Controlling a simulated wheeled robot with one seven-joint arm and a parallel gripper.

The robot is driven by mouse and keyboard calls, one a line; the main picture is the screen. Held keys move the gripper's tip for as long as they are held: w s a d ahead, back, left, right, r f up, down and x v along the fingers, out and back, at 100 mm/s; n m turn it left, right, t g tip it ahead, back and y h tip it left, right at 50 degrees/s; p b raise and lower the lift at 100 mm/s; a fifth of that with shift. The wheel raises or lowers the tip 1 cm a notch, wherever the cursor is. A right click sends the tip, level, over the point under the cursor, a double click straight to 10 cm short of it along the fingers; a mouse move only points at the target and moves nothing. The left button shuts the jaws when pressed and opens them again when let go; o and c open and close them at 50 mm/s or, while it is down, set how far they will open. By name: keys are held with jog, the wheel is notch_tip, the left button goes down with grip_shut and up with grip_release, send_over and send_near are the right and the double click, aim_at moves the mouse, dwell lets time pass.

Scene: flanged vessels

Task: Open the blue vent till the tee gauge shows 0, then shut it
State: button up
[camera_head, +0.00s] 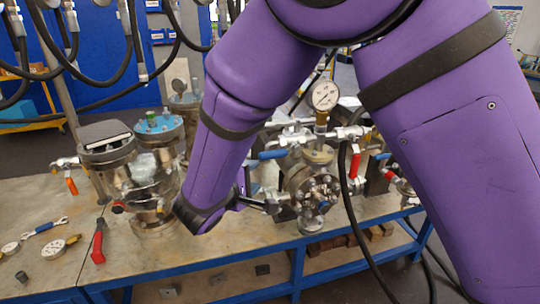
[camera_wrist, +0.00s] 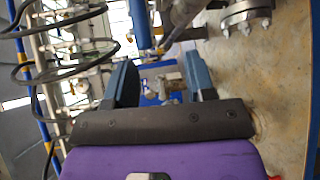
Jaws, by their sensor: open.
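The gauge (camera_head: 323,96) stands on top of the flanged vessel (camera_head: 312,185) right of centre. Its face is visible, but its reading is too small to tell. A blue lever handle (camera_head: 272,154) sits left of the gauge stem, roughly level; I take it to be the vent. My gripper (camera_head: 262,203) is low at the vessel's left side, below that handle, partly hidden by my forearm. In the wrist view my gripper (camera_wrist: 160,70) is open, its two dark fingers apart. Metal fittings show beyond and between them; contact cannot be told. A blue bar (camera_wrist: 141,24) shows ahead of the fingertips.
A second vessel (camera_head: 150,185) with a blue-topped one (camera_head: 158,125) behind stands left. A red-handled tool (camera_head: 98,242), a wrench (camera_head: 45,227) and loose gauges (camera_head: 55,248) lie on the bench (camera_head: 200,258). A red handle (camera_head: 355,165) is right of the gauge. A black hose (camera_head: 350,215) hangs in front.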

aim_at(268, 157)
jog(key=shift+t, duration=0.3)
jog(key=x, duration=0.3)
jog(key=r+x, duration=0.1)
jog(key=x, duration=0.3)
jog(key=r+x, duration=0.1)
jog(key=x, duration=0.2)
jog(key=shift+w+d, duration=0.3)
grip_shut()
